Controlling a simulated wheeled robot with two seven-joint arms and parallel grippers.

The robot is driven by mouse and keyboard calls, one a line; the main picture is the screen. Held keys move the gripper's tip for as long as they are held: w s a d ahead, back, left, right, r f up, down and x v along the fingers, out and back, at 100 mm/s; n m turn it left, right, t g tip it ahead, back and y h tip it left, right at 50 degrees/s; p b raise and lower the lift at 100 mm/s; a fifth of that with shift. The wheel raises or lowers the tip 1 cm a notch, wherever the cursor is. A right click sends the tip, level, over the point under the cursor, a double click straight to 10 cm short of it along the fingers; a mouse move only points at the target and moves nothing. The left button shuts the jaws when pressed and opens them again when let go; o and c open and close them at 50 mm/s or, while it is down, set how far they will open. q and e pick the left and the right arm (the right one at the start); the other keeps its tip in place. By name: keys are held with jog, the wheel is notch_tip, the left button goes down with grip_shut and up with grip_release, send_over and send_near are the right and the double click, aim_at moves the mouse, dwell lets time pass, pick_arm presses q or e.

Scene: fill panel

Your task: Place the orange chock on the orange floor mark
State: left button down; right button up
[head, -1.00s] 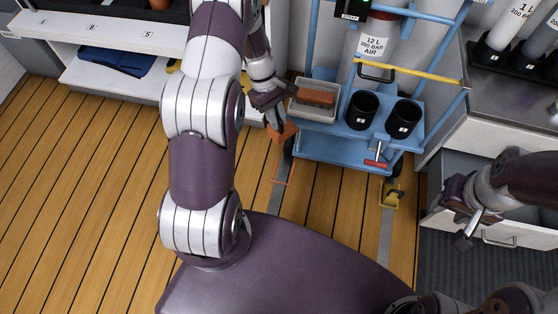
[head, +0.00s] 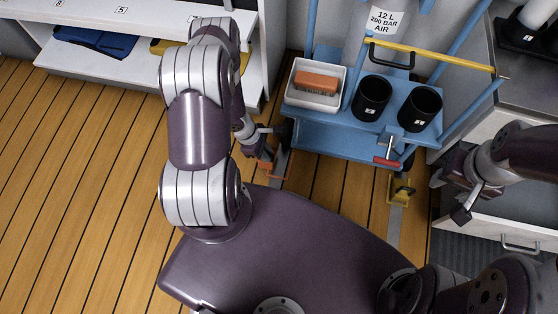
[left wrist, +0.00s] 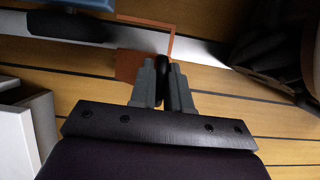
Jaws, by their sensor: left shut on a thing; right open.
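The orange chock (head: 265,163) is in my left gripper (head: 262,150), low down beside the blue cart's left front corner. In the left wrist view the orange chock (left wrist: 128,65) shows left of the fingertips (left wrist: 163,68), which are closed around a dark part. The orange floor mark (left wrist: 148,21) is a thin outline on a grey strip; the chock overlaps its near-left part in that view. In the head view the mark (head: 277,175) is partly hidden by the arm and chock. I cannot tell whether the chock touches the floor. My right gripper (head: 452,197) is open and empty at the right.
A blue cart (head: 335,142) holds a white tray (head: 303,101) with a brush, two black cups and an air cylinder. A red-handled lever sticks out in front. White shelving (head: 130,77) stands left; wooden floor is clear there.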

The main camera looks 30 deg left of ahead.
pick_arm(q)
jog(key=d+f+b, duration=0.2)
jog(key=w+d+f+b, duration=0.1)
jog(key=d+f+b, duration=0.1)
jog(key=shift+r, duration=0.15)
jog(key=c, duration=1.1)
grip_release()
pick_arm(e)
notch_tip(320, 180, down, 4)
jog(key=shift+f, duration=0.25)
